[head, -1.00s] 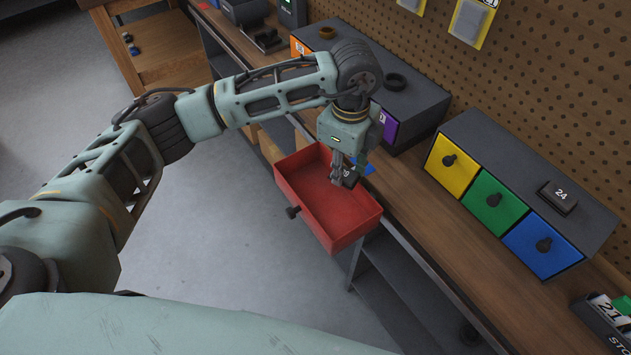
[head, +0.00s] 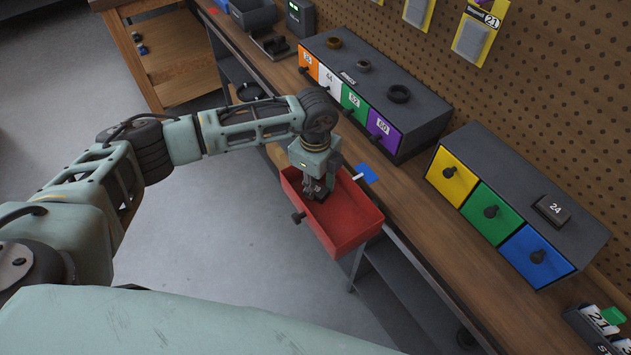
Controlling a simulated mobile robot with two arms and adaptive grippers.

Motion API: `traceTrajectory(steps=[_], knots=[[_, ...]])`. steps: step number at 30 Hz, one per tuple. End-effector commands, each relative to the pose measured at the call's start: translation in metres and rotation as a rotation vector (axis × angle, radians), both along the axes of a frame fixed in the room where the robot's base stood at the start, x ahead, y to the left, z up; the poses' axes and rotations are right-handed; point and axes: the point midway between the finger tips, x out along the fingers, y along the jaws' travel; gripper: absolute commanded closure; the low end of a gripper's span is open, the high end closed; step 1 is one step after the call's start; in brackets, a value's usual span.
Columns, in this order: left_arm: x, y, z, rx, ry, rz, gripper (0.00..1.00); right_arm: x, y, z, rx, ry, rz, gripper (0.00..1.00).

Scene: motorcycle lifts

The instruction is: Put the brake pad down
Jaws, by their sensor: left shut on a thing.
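My left gripper (head: 316,187) points down over the red drawer (head: 345,238), near its far left end. It is shut on a small dark brake pad (head: 318,194), partly hidden by the fingers. The pad is inside the drawer's outline; I cannot tell whether it touches the drawer floor. The red drawer is open on top and juts out past the bench edge, with a dark knob on its left side. Another dark block marked 24 (head: 552,209) lies on the grey cabinet at the right. My right gripper is not in view.
The wooden bench (head: 425,225) runs along the pegboard wall. A grey cabinet (head: 590,215) has yellow, green and blue drawers; another (head: 415,120) has several coloured drawers and rings on top. A blue patch (head: 367,173) lies by the red drawer.

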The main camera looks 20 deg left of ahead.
Motion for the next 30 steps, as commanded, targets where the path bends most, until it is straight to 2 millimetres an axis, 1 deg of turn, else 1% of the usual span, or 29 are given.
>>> traceTrajectory(steps=[5,6,12,20,23,25,28,30], knots=[[0.000,0.000,-0.004,0.000,0.000,0.000,1.00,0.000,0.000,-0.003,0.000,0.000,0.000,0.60],[0.000,0.000,-0.004,0.000,0.000,0.000,0.70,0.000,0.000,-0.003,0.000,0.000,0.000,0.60],[0.000,0.000,-0.003,0.000,0.001,0.000,0.53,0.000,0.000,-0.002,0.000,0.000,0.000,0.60],[0.000,0.000,-0.003,0.000,0.001,0.000,0.52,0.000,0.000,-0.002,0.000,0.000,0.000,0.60],[0.000,0.000,0.001,0.000,0.000,0.000,0.52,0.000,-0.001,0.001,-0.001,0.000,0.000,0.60],[0.001,0.000,0.006,-0.001,-0.002,0.000,0.52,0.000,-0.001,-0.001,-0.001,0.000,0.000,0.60],[0.001,0.000,0.021,-0.001,-0.004,0.000,0.52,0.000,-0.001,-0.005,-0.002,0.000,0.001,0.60],[0.001,-0.001,0.036,-0.001,-0.005,-0.001,0.52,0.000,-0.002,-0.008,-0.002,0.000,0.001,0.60]])
